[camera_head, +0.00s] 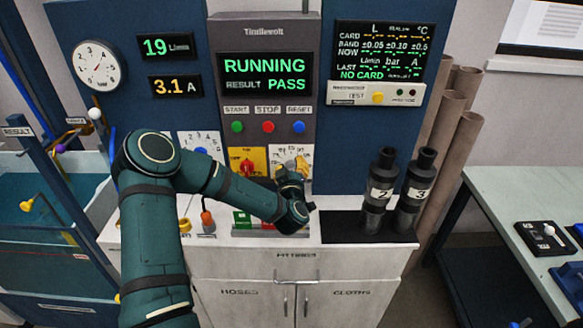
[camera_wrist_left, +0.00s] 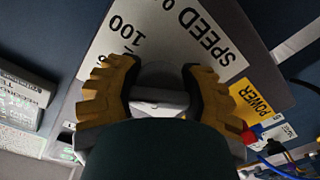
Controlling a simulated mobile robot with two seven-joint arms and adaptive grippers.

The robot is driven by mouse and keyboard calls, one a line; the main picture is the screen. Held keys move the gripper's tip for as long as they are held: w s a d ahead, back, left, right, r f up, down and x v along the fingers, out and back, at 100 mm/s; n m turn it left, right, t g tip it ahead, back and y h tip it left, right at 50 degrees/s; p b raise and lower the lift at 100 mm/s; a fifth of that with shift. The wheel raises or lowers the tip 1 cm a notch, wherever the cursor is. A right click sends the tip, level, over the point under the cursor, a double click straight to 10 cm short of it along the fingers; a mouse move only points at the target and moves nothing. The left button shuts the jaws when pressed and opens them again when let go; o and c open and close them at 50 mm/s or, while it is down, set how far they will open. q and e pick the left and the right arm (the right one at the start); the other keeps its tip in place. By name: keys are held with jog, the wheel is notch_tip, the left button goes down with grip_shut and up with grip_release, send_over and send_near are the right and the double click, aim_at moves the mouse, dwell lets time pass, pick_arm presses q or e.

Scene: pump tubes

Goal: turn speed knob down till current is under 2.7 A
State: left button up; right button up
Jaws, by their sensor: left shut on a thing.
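The speed knob (camera_wrist_left: 158,100) is grey and sits under the SPEED dial plate (camera_wrist_left: 150,35) in the left wrist view. My left gripper (camera_wrist_left: 157,95) has its yellow fingers on either side of the knob, shut on it. In the head view the left gripper (camera_head: 291,180) is at the dial on the console, and it hides most of the knob there. The current display (camera_head: 175,86) reads 3.1 A in orange. My right gripper is not in view.
The main screen (camera_head: 264,75) shows RUNNING and RESULT PASS. A flow display (camera_head: 166,46) reads 19. A red power switch (camera_head: 247,167) sits left of the dial. Two dark pump tubes (camera_head: 379,190) (camera_head: 417,187) stand on the right of the counter.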

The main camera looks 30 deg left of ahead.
pick_arm(q)
jog(key=shift+f, duration=0.15)
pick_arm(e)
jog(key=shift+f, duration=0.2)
pick_arm(q)
jog(key=n+b, duration=0.2)
jog(key=shift+n, duration=0.3)
jog(key=shift+d+n+b, duration=0.1)
jog(key=shift+n+b, duration=0.8)
jog(key=shift+n, duration=0.5)
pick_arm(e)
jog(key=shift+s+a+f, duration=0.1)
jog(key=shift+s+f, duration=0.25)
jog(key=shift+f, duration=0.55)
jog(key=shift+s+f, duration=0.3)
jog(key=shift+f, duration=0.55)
pick_arm(q)
jog(key=o, duration=1.3)
jog(key=v, duration=1.2)
